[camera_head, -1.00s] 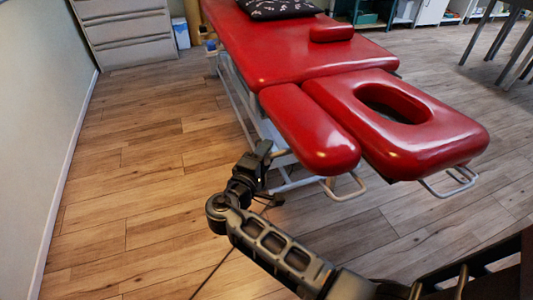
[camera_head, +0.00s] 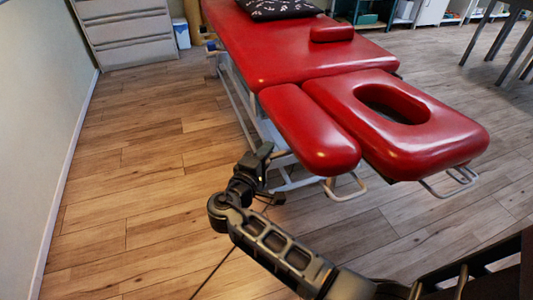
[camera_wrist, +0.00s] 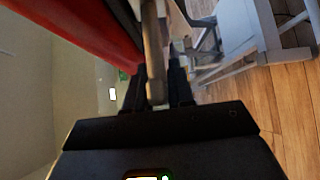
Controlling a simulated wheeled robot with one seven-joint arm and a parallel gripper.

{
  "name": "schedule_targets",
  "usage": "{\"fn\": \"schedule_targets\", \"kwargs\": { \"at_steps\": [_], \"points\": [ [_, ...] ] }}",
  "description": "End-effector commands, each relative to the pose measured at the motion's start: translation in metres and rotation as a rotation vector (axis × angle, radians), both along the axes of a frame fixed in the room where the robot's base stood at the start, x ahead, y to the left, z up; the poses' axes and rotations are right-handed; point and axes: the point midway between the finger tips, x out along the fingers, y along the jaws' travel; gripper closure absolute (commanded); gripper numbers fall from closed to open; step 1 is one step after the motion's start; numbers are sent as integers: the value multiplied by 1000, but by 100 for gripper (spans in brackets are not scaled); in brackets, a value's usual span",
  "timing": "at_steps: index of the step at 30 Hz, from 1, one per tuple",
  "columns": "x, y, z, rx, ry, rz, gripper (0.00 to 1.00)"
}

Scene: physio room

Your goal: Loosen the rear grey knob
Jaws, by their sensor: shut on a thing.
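The red treatment table (camera_head: 275,50) stands ahead, with a narrow armrest pad (camera_head: 310,130) and a headrest with an oval hole beside it. My gripper (camera_head: 266,152) is at the left side of the armrest, just below the level of the pad. In the wrist view my gripper (camera_wrist: 157,90) is closed from both sides on a slim grey-brown piece (camera_wrist: 155,60), which I take to be the grey knob. The fingers hide part of it. In the head view the knob is hidden behind my gripper, so its turn cannot be read.
The table's pale metal frame (camera_head: 240,98) and a wire loop (camera_head: 345,192) lie close to my gripper. The red pad edge (camera_wrist: 100,25) is near it in the wrist view. The wooden floor (camera_head: 130,165) to the left is clear up to the wall and grey drawers (camera_head: 125,30).

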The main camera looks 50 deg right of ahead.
Motion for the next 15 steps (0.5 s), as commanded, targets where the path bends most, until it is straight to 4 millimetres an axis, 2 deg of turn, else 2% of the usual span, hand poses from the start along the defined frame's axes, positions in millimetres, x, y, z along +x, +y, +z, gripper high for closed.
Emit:
{"fn": "schedule_targets", "kwargs": {
  "at_steps": [8,15],
  "points": [
    [0,1,4,44,64,0,100],
    [-1,1,6,142,210,0,100]
  ]
}}
